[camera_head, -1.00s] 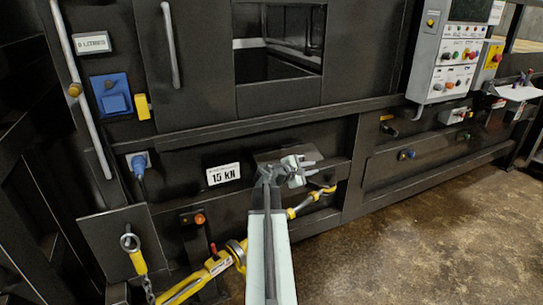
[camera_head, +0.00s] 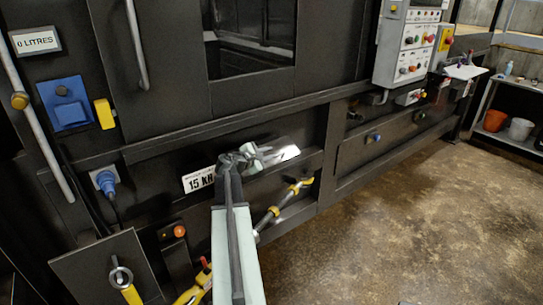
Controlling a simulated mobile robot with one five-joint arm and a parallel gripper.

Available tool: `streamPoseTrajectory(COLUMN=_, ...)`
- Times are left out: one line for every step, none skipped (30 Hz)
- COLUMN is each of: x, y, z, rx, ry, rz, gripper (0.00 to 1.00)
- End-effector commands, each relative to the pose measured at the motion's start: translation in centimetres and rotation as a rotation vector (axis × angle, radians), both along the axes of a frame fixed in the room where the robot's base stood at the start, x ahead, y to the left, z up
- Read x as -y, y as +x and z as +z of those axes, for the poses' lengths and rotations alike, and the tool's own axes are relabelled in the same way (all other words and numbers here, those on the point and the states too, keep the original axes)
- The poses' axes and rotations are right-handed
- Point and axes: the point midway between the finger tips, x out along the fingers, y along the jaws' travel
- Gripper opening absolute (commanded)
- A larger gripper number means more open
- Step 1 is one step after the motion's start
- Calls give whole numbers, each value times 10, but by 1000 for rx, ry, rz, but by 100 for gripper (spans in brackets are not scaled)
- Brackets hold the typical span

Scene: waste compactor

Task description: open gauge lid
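A small flat plate (camera_head: 283,155), which may be the gauge lid, sits on the dark machine front just right of the "15 kN" label (camera_head: 198,180). It catches bright light, and its left part is hidden behind my gripper. My gripper (camera_head: 262,155) is at the plate's left side, overlapping it in the picture. I cannot tell whether it touches the plate. The fingers are small and seen from behind, so their opening is unclear. No gauge face shows.
A yellow-ended strap or bar (camera_head: 284,204) hangs below the plate. A grey control box (camera_head: 408,45) is at upper right. A blue socket with a plug (camera_head: 106,182) is at left. Concrete floor (camera_head: 390,230) is open at right; a shelf with buckets (camera_head: 508,125) stands beyond.

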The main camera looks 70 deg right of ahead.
Motion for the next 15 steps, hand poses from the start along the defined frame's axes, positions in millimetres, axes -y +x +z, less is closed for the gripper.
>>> streamPoseTrajectory(x=12, y=-2, z=-6, rx=0, ry=-1, rz=-2, gripper=18)
streamPoseTrajectory(x=17, y=-4, z=-7, rx=0, ry=-1, rz=-2, gripper=18)
streamPoseTrajectory(x=22, y=-5, z=-8, rx=0, ry=0, rz=-1, gripper=18)
streamPoseTrajectory(x=26, y=-6, z=-9, rx=0, ry=-1, rz=-1, gripper=18)
streamPoseTrajectory(x=28, y=-7, z=-9, rx=-1, ry=0, rz=0, gripper=18)
streamPoseTrajectory(x=30, y=-8, z=-10, rx=-1, ry=0, rz=0, gripper=18)
streamPoseTrajectory(x=30, y=-8, z=-10, rx=-1, ry=0, rz=0, gripper=18)
streamPoseTrajectory(x=30, y=-8, z=-9, rx=-1, ry=0, rz=0, gripper=18)
streamPoseTrajectory(x=30, y=-8, z=-9, rx=-1, ry=0, rz=0, gripper=18)
streamPoseTrajectory(x=30, y=-8, z=-9, rx=-1, ry=0, rz=1, gripper=18)
streamPoseTrajectory(x=30, y=-8, z=-9, rx=-1, ry=0, rz=1, gripper=18)
streamPoseTrajectory(x=30, y=-8, z=-9, rx=-1, ry=0, rz=0, gripper=18)
streamPoseTrajectory(x=29, y=-8, z=-9, rx=-1, ry=0, rz=1, gripper=15)
streamPoseTrajectory(x=29, y=-8, z=-9, rx=-1, ry=0, rz=1, gripper=7)
streamPoseTrajectory(x=29, y=-8, z=-9, rx=-1, ry=0, rz=0, gripper=0)
